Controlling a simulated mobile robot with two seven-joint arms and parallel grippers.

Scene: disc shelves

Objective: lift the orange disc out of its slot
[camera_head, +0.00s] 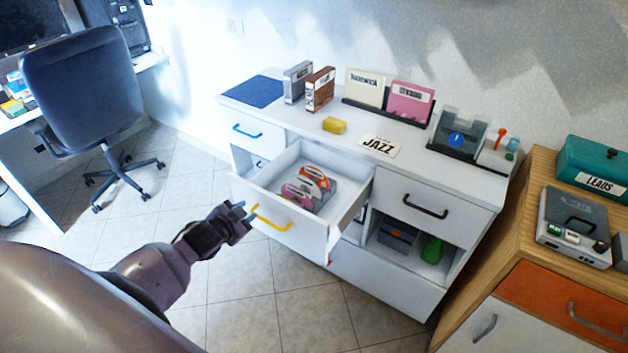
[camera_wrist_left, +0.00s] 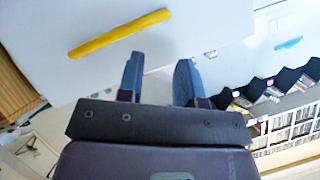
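An orange disc (camera_head: 316,172) stands at the back of the row, partly hidden by the discs in front. A pink disc (camera_head: 291,193) is at the front. My left gripper (camera_head: 247,210) is open and empty, just outside the drawer front near its yellow handle (camera_head: 269,217). In the left wrist view, its two fingers (camera_wrist_left: 160,75) are apart with nothing between them, and the yellow handle (camera_wrist_left: 120,33) lies beyond them. My right gripper is not in view.
A wooden cabinet (camera_head: 536,205) stands at the right. An office chair (camera_head: 82,85) stands at the left. The floor between is clear.

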